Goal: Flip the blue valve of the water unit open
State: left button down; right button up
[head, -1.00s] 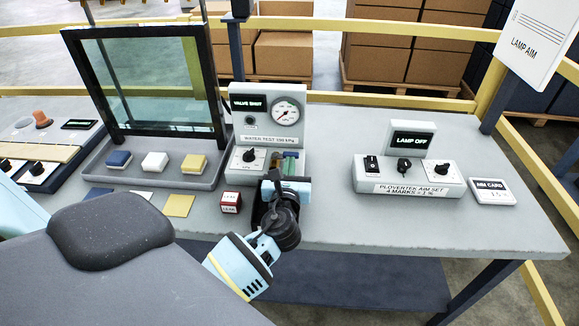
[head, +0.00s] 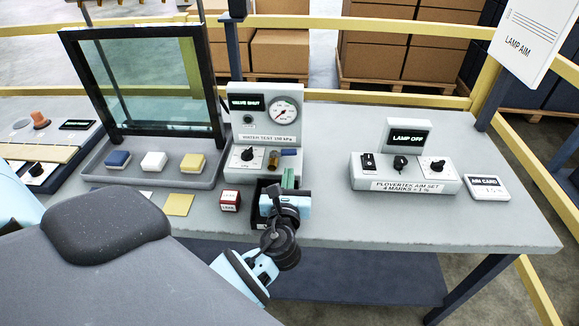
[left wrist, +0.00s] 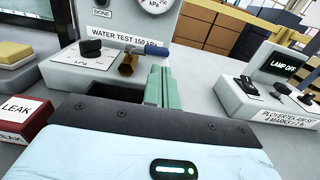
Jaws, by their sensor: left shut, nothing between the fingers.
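The water unit (head: 262,112) stands at the middle of the bench, with a pressure gauge and a small screen reading "VALVE SHUT". Its blue valve handle (head: 290,152) lies sideways, pointing right from a brass fitting (head: 273,161) beside the black knob. In the left wrist view the blue handle (left wrist: 172,51) shows whole, just beyond my fingers. My left gripper (head: 289,178) is shut and empty, its green fingers side by side, in front of and slightly below the handle. In the left wrist view the fingertips (left wrist: 160,72) appear apart from the handle. My right gripper is not in view.
A red-and-white LEAK block (head: 230,201) sits left of my gripper. The tray with coloured blocks (head: 205,183) and glass frame is further left. The lamp aim set (head: 405,176) stands right; the bench between it and the water unit is clear.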

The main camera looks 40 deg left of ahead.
pick_arm(q)
jog(key=shift+v, duration=1.25)
